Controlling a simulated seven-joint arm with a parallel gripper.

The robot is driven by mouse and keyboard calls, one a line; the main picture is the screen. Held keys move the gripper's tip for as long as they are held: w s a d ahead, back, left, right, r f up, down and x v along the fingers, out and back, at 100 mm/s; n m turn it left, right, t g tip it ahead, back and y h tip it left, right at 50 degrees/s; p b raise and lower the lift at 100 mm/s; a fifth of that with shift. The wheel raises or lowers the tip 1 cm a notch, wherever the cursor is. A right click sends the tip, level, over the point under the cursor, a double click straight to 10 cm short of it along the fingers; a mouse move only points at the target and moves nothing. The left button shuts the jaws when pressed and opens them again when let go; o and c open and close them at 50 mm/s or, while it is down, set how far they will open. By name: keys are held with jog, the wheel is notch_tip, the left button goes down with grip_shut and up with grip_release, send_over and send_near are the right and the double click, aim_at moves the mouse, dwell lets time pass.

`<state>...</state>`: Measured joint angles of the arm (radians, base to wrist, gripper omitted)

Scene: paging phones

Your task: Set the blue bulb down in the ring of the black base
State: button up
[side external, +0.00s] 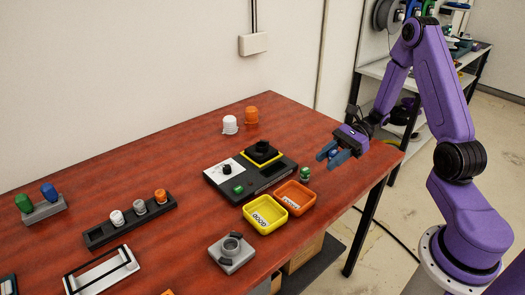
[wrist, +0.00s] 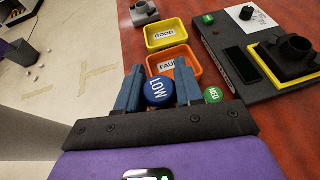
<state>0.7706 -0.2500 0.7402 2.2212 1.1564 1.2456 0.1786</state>
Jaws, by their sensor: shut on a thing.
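The blue bulb (wrist: 159,92), marked LOW, is between the two blue fingers of my gripper (wrist: 157,78), which is shut on it. In the side external view my gripper (side external: 327,154) is above the right part of the table, and the bulb is mostly hidden between the fingers. The black base (side external: 262,151) with its upright ring sits on a yellow-edged patch of the dark panel, left of my gripper. It shows at the right of the wrist view (wrist: 294,52), apart from the bulb. Its ring looks empty.
A green bulb (side external: 305,173) marked MED stands near my gripper. An orange FAULT tray (side external: 307,204) and a yellow GOOD tray (side external: 252,228) lie in front of the dark panel (side external: 222,176). A grey base (side external: 232,262) stands nearer. White (side external: 230,125) and orange (side external: 251,115) pieces stand behind.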

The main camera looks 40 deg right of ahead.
jog(key=shift+w, duration=0.1)
jog(key=w+f, duration=0.1)
jog(key=w, duration=1.1)
jog(key=r+m+t, duration=0.1)
send_over(258, 150)
jog(key=shift+w+d, duration=0.35)
jog(key=shift+w, duration=0.05)
jog(key=shift+f, duration=1.25)
jog(key=shift+f, duration=0.5)
jog(key=shift+f, duration=0.35)
jog(key=shift+f, duration=0.4)
dwell(0.4)
